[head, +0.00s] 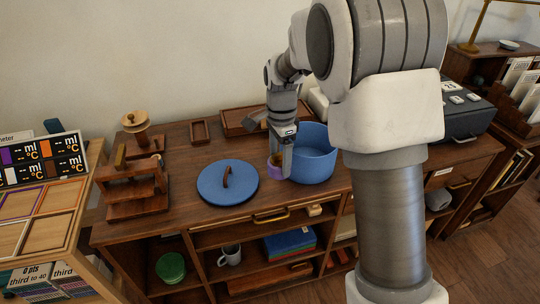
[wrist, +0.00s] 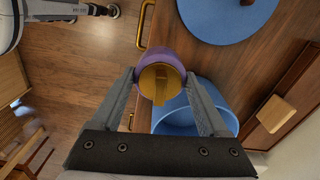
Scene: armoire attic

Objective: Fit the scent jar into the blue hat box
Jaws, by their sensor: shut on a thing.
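The scent jar is a small purple jar (wrist: 177,57) with an amber-yellow top; in the head view the purple jar (head: 274,160) shows just left of the blue hat box. My gripper (wrist: 160,82) is shut on the jar, with one finger on each side. The open, round blue hat box (head: 318,160) stands on the wooden cabinet top, and its rim (wrist: 233,122) shows below and right of the jar in the wrist view. The jar is beside the box's near-left rim; I cannot tell its exact height. The blue lid (head: 211,187) with a brown handle lies flat to the left.
A wooden press-like stand (head: 135,187) is at the left of the cabinet top (head: 180,219). A small wooden tray (head: 200,131) and a larger one (head: 236,122) lie at the back. A dark case (head: 467,118) stands at the right.

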